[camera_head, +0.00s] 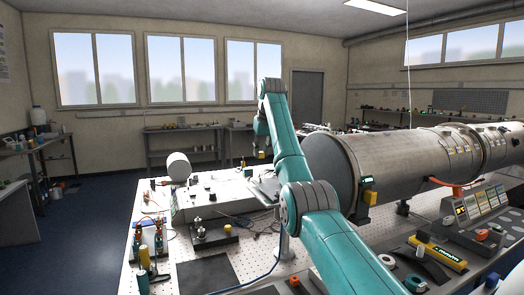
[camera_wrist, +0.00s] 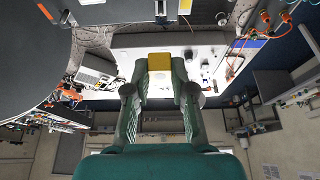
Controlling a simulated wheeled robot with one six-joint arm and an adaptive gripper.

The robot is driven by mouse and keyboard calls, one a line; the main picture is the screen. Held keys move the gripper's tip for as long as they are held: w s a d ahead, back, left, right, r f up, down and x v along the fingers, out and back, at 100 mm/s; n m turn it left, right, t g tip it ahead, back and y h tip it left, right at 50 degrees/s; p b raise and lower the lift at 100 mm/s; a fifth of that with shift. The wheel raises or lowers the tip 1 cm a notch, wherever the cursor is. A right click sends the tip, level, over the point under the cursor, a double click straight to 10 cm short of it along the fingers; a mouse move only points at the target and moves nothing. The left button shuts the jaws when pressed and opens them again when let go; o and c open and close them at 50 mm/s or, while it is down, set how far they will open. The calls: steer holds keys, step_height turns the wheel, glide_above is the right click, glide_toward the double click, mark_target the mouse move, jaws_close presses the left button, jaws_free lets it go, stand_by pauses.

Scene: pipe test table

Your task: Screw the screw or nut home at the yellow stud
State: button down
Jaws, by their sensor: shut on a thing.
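My gripper (camera_wrist: 159,72) is shut on a small yellow block-like piece (camera_wrist: 159,62), held between the fingertips in the wrist view. In the head view my gripper (camera_head: 261,147) hangs from the arm near the far end of the table, with the yellow piece (camera_head: 261,155) at its tip. A pale panel (camera_wrist: 128,42) with several small fittings lies beyond the fingertips in the wrist view. The piece appears apart from it in the head view. I cannot make out which fitting is the yellow stud, nor any thread.
A large grey metal pipe (camera_head: 390,160) lies to the right of my arm. A white cylinder (camera_head: 179,167) stands at the table's back left. The perforated table (camera_head: 250,257) carries small tools, bottles and a dark mat (camera_head: 206,272). The floor at left is clear.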

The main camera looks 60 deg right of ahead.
steer(key=shift+a+f, duration=0.15)
steer(key=shift+f, duration=2.55)
steer(key=shift+f, duration=1.6)
stand_by(0.4)
steer(key=shift+r, duration=0.5)
steer(key=c, duration=1.8)
jaws_free()
jaws_close()
steer(key=shift+w+a+m, duration=0.1)
steer(key=shift+m, duration=0.4)
steer(key=m, duration=0.2)
steer(key=m+g+h, duration=0.1)
steer(key=m, duration=0.1)
steer(key=shift+f+h, duration=0.15)
steer(key=shift+h, duration=0.15)
